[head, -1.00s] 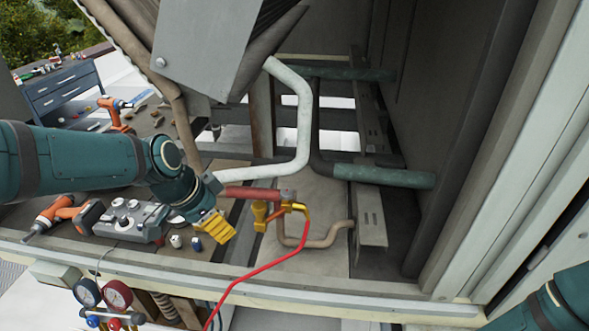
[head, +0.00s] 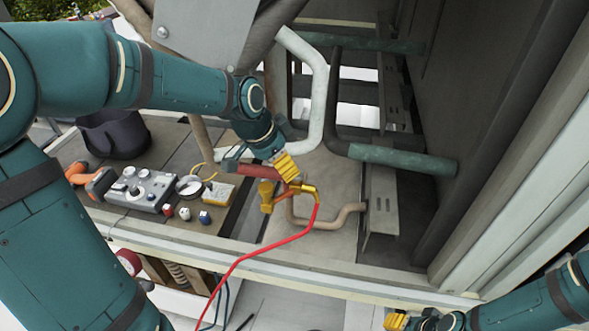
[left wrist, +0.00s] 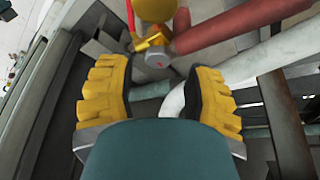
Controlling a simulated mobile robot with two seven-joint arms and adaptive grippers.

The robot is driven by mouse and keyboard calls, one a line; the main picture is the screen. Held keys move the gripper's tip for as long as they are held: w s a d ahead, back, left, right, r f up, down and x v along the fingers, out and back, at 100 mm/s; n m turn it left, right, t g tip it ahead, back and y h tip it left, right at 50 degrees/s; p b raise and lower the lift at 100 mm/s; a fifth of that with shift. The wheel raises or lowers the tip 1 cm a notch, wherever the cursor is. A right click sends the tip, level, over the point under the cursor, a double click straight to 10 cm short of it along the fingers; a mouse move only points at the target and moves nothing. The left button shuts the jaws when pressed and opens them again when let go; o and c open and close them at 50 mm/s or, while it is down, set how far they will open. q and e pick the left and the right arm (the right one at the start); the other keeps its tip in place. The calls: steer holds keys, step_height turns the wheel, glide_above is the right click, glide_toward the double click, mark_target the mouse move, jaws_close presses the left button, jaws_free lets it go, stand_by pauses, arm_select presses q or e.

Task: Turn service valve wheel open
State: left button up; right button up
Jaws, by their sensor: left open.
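The service valve sits at the end of a red pipe (head: 250,171) and has a yellow knob-like wheel (head: 266,196). A brass fitting (head: 305,189) with a red hose joins it. In the left wrist view the valve's grey end (left wrist: 157,62) lies ahead between the fingers, with the yellow wheel (left wrist: 154,9) at the top edge. My left gripper (head: 288,168) has yellow fingers and is open just above the valve; the wrist view shows the jaws (left wrist: 158,95) apart and empty. Contact cannot be told. My right gripper (head: 395,321) is partly cut off at the bottom edge.
A white pipe (head: 319,100) and a green pipe (head: 400,160) run near the valve. A grey control box (head: 140,190) and small cubes lie on the deck to the left. A dark pot (head: 113,134) stands behind. The cabinet wall (head: 505,90) bounds the right.

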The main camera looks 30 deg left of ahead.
arm_select(q)
steer(key=shift+w+d, duration=0.6)
steer(key=shift+w, duration=0.25)
steer(key=shift+x, duration=2.45)
steer(key=shift+s+a, duration=0.1)
steer(key=shift+a, duration=0.05)
jaws_close()
